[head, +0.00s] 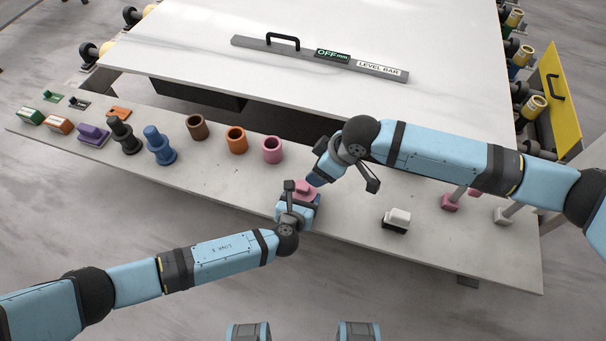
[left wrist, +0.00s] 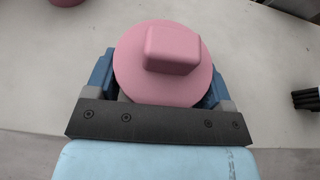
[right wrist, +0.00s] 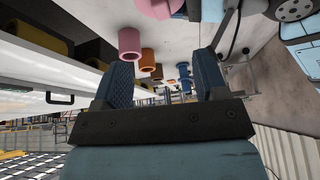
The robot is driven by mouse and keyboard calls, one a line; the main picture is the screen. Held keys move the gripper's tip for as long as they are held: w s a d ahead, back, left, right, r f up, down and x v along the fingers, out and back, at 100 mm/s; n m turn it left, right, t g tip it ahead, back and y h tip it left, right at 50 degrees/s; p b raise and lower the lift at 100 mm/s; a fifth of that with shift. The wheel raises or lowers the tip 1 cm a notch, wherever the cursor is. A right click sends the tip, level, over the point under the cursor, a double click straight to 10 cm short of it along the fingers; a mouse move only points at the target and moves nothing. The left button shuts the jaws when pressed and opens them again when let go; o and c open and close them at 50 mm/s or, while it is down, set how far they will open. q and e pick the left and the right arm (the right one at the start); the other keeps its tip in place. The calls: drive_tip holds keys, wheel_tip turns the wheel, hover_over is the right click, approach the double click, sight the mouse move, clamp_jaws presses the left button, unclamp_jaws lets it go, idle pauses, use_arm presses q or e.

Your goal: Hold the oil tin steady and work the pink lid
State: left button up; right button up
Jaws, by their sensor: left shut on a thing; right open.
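The pink lid (head: 304,188), a round disc with a block-shaped grip on top, sits near the front middle of the long stone shelf. It fills the centre of the left wrist view (left wrist: 150,88). My left gripper (head: 299,203) is shut on the oil tin below the lid, one finger on each side; the tin's body is mostly hidden by the lid and the fingers. My right gripper (head: 318,176) is open and empty, just above and beside the lid. In the right wrist view its fingers (right wrist: 165,75) are wide apart, with the pink lid (right wrist: 160,7) at the top edge.
Pink (head: 272,150), orange (head: 237,140) and brown (head: 197,127) cups stand behind and left. Blue (head: 159,145) and black (head: 122,134) stepped pieces stand farther left. A white block (head: 396,219) sits to the right. A level bar (head: 320,57) lies on the big slab (head: 200,45).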

sight(304, 184)
drive_tip(key=w+a+r+m+g+h, duration=0.15)
drive_tip(key=a+m+h, duration=0.3)
drive_tip(key=m, duration=1.15)
drive_tip(key=f, duration=1.2)
drive_tip(key=shift+d, duration=0.2)
drive_tip(key=c, duration=1.1)
